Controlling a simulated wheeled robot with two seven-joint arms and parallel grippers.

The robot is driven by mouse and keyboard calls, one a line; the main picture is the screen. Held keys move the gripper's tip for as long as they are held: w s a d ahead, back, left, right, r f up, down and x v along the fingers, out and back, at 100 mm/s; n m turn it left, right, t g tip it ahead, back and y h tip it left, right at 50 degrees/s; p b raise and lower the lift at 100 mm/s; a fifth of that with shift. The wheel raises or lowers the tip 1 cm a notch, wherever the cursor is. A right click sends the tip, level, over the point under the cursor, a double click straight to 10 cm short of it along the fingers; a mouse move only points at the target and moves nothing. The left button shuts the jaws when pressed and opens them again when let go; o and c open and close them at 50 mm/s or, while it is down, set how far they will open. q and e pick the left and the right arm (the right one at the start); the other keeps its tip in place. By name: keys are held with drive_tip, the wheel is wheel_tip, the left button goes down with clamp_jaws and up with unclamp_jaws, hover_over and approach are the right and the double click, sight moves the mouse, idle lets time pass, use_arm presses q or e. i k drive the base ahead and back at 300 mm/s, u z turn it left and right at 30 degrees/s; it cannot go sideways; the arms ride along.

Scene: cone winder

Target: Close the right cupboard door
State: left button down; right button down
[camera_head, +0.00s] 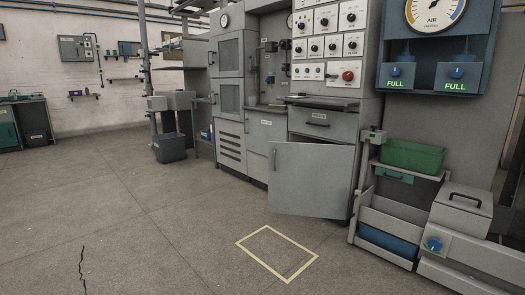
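The right cupboard door (312,178) is a grey panel low on the machine, below a drawer. The cupboard's inside is mostly hidden behind the door. The left cupboard door (262,148) beside it looks shut. Neither of my grippers is in the picture.
A yellow rectangle (244,247) is marked on the floor in front of the door. A shelf unit with a green bin (412,156) and a blue bin (388,240) stands close on the right. The floor to the left is clear, with a crack (82,265).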

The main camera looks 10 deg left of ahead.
sight(311, 179)
drive_tip(key=u, duration=0.55)
drive_tip(key=i, duration=1.05)
drive_tip(key=u, duration=0.35)
drive_tip(key=i, duration=0.95)
drive_tip(key=z, duration=0.95)
drive_tip(key=i, duration=0.65)
drive_tip(key=z, duration=0.95)
drive_tip(key=i, duration=0.3)
drive_tip(key=z, duration=0.35)
